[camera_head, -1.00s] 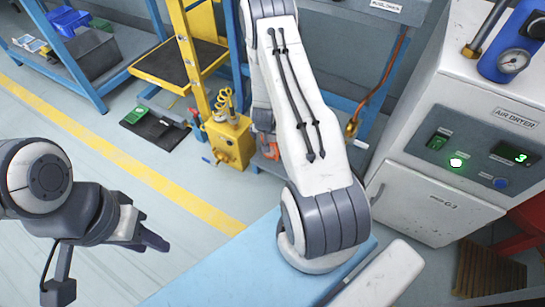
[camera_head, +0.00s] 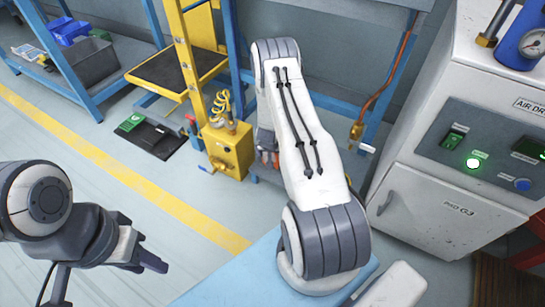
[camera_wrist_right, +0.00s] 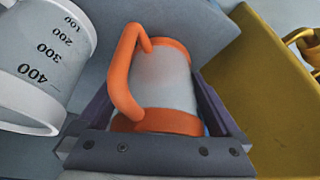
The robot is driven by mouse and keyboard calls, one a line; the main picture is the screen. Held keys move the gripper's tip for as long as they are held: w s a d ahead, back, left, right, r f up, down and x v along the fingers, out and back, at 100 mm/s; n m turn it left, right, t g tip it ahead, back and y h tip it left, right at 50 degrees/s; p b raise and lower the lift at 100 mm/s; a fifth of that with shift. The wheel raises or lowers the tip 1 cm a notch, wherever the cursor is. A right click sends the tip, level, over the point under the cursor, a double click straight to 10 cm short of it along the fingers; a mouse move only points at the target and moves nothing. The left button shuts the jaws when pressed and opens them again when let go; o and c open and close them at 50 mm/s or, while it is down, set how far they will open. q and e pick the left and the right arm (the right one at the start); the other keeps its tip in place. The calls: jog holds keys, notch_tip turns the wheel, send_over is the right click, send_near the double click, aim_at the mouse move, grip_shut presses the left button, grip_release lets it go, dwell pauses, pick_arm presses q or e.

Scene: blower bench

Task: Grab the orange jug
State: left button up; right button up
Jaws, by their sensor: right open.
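The orange jug (camera_wrist_right: 165,85) has an orange handle, rim and base band and a pale grey body. In the right wrist view it sits between the two dark fingers of my right gripper (camera_wrist_right: 157,112), which is open around it. I cannot tell whether the fingers touch it. In the head view my right arm hides most of that gripper; small orange patches (camera_head: 268,157) show beside the arm. My left gripper (camera_head: 150,262) hangs at the lower left over the floor, away from the jug, with its finger gap unclear.
A white measuring jug (camera_wrist_right: 45,60) with a printed scale stands close left of my right gripper. A yellow metal box (camera_wrist_right: 270,85) is close on the right. A yellow unit (camera_head: 230,150), blue shelving (camera_head: 88,88) and an air dryer cabinet (camera_head: 430,205) surround the area.

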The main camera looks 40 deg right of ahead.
jog(key=shift+r, duration=0.1)
jog(key=c, duration=1.1)
